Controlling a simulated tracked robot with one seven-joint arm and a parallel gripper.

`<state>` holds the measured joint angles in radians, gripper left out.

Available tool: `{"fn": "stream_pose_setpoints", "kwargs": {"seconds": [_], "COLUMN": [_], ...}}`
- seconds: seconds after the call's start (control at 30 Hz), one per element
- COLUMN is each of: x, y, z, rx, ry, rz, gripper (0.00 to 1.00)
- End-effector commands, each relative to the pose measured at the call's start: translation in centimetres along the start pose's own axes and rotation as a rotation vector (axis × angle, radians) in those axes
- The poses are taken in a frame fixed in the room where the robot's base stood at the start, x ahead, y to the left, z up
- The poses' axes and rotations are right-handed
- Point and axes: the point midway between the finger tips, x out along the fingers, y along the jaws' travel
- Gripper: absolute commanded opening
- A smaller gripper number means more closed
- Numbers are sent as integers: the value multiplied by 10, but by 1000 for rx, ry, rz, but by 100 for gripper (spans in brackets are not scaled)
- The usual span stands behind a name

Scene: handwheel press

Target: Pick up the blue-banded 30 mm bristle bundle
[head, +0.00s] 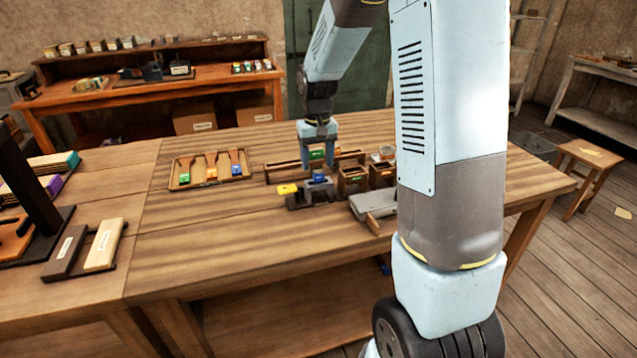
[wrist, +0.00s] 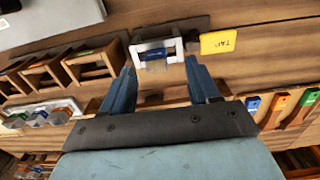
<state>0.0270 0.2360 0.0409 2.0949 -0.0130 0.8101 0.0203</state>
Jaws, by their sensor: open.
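A small blue-banded piece (head: 319,178) sits in a dark fixture with a pale metal frame (wrist: 138,48) on the bench; the blue band (wrist: 155,54) shows inside the frame. I cannot tell its length or see bristles clearly. My gripper (head: 318,160) points down, just behind and above the fixture in the head view. In the wrist view its two fingers (wrist: 162,80) are spread apart, with the framed blue piece lying beyond the tips between them. Nothing is held. The green patch near the fingers in the head view is partly hidden by them.
A yellow tag (head: 287,189) sticks out left of the fixture. Wooden boxes (head: 352,181) stand close on its right, and a long wooden tray (head: 275,172) lies behind. A tray of three coloured-end paddles (head: 181,160) lies left. The front bench top (head: 240,245) is clear.

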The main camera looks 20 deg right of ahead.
Motion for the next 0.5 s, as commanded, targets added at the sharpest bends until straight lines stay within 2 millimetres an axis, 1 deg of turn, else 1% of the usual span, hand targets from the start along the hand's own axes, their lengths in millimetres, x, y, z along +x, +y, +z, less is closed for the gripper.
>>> {"fn": "stream_pose_setpoints", "kwargs": {"seconds": [0.07, 0.3, 0.4, 0.5], "x": [6, 38, 47, 51], "y": [1, 6, 6, 6], "z": [0, 0, -1, -1], "rx": [1, 1, 1, 1], "ry": [-3, -5, -2, -2], "rz": [0, 0, 0, 0], "gripper": [61, 61, 61, 61]}}
